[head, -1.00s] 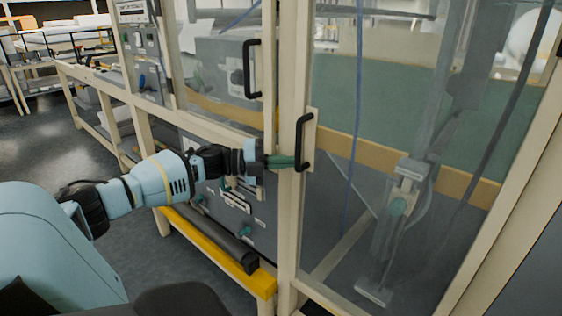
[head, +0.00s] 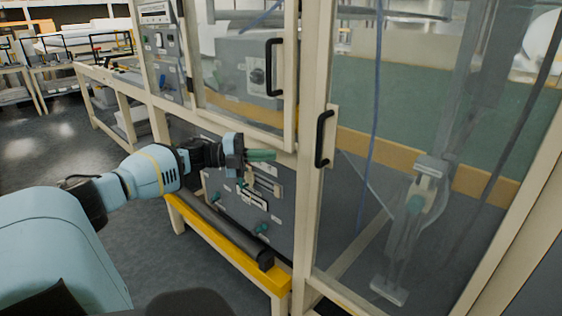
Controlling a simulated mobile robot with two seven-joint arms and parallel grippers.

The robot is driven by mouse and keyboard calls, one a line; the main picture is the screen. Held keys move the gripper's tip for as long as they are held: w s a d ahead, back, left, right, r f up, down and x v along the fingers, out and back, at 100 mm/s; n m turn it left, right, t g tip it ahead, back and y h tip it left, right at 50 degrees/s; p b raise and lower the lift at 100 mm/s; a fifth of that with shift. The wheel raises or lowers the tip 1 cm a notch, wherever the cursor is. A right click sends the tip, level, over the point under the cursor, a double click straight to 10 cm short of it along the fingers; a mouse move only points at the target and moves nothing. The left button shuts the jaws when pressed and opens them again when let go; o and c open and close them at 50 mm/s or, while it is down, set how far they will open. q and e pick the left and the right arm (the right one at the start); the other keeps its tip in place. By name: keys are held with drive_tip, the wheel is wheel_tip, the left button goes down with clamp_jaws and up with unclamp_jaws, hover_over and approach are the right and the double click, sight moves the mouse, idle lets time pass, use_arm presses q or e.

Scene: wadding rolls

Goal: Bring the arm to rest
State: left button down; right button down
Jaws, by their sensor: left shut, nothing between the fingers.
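My left arm comes in from the left. My left gripper (head: 262,155) is shut and empty, with green fingertips pointing right. It is in front of the machine's beige frame, to the left of the black door handle (head: 324,138), with a visible gap between them. My right gripper is not in the head view.
A glazed machine door (head: 400,230) fills the right side. A second black handle (head: 273,67) is on the pane above my gripper. A yellow beam (head: 225,248) and dark roller (head: 225,232) run low below my arm. Open floor (head: 60,160) lies to the left.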

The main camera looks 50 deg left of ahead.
use_arm(q)
drive_tip(key=shift+s+a, duration=0.2)
drive_tip(key=shift+a, duration=0.35)
